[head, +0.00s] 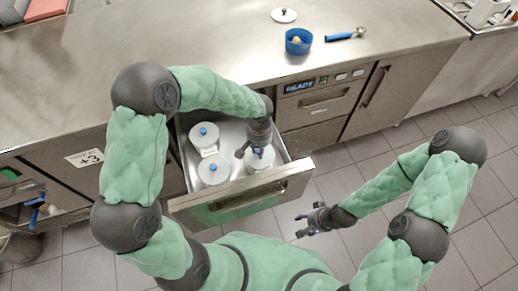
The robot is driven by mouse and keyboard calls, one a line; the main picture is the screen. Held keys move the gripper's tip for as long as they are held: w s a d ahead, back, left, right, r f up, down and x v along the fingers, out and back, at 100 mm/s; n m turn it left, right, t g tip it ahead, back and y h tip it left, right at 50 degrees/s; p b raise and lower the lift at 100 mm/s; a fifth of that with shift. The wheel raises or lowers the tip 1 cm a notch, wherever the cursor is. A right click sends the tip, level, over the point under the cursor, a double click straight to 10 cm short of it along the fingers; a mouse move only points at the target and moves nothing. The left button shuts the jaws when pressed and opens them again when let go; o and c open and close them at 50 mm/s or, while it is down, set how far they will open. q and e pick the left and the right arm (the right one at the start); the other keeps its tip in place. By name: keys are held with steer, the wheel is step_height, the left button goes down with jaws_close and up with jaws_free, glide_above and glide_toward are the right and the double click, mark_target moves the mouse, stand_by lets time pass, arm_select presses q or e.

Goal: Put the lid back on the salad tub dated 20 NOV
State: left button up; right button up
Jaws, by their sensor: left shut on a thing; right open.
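An open drawer (240,210) below the counter holds white tubs with white lids and blue knobs. One lidded tub (203,139) is at the back left and another lidded tub (212,171) at the front left. My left gripper (258,148) reaches down into the drawer's right side, shut on the blue knob of a white lid (264,160). Whether that lid is seated on a tub is hidden from above. No date is readable on any tub. Another round white lid (284,15) with a dark knob lies on the counter. My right gripper (312,220) is open and empty, right of the drawer front.
On the steel counter (150,45) stand a blue bowl (298,41) with something pale inside and a blue-handled scoop (346,34). A panel reading READY (300,86) is right of the drawer. The counter's left part is mostly clear. Tiled floor (350,250) lies below.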

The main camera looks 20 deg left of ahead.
arm_select(q)
steer(key=o, duration=1.5)
steer(key=shift+r, duration=0.1)
steer(key=shift+r+p, duration=2.55)
steer(key=shift+r, duration=0.9)
jaws_close()
